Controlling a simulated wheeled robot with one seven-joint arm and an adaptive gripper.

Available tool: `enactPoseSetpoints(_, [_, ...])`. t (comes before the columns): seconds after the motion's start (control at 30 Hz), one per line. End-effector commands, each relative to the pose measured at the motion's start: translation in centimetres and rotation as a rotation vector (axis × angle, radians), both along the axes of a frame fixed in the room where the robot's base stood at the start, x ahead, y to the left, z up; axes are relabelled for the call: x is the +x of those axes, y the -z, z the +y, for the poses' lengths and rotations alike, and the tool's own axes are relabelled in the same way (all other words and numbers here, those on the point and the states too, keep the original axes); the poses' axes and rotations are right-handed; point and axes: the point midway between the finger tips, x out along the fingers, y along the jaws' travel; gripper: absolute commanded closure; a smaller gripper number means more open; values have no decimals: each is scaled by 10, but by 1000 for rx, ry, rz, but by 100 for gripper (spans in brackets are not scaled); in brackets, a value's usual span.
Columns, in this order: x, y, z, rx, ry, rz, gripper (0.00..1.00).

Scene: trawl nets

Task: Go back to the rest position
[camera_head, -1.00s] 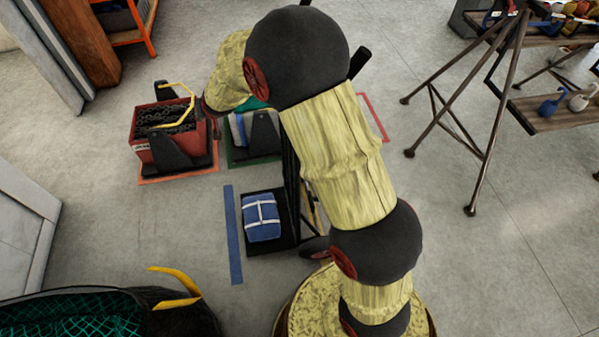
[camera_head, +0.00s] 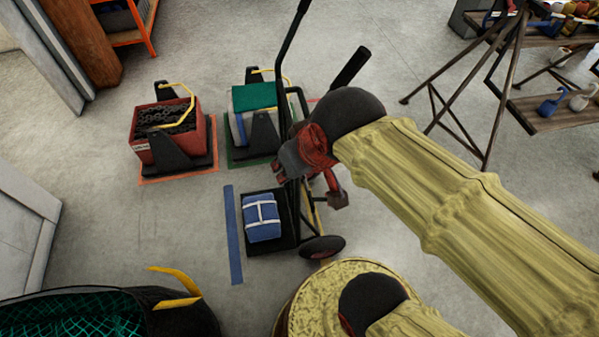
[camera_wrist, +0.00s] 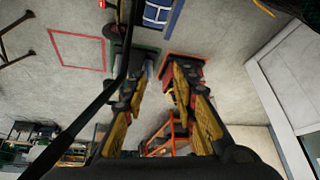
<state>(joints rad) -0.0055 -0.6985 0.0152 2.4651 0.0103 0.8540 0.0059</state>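My gripper (camera_head: 308,187) is open, its two fingers spread apart, in front of the black hand truck's frame in the head view. Whether it touches the frame I cannot tell. In the wrist view my gripper (camera_wrist: 158,75) has nothing between its yellow-padded fingers. My arm comes in from the lower right, bent at a dark joint. A blue bundle with white straps (camera_head: 262,217) lies on the hand truck's base plate (camera_head: 283,238). It shows partly at the top of the wrist view (camera_wrist: 158,14).
A red crate of chain (camera_head: 180,145) stands on a red-marked square. A grey crate with a green top (camera_head: 254,97) stands on a green-marked square. A blue floor strip (camera_head: 233,240), a green net (camera_head: 70,315) and a trestle rack (camera_head: 470,110) surround open floor.

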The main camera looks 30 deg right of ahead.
Motion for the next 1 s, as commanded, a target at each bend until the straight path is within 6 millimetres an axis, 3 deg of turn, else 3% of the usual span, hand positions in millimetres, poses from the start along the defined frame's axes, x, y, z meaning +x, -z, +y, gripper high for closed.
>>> enactPoseSetpoints(0.1, [-20,3,-3,-11,-1,10,72])
enactPoseSetpoints(0.2, [-25,5,-4,-13,-2,15,72])
enactPoseSetpoints(0.47, [-24,3,-4,-13,-2,15,72])
enactPoseSetpoints(0.7, [-24,-22,-4,-13,-2,14,72])
enactPoseSetpoints(1.0, [-24,-23,-4,-13,-2,14,72])
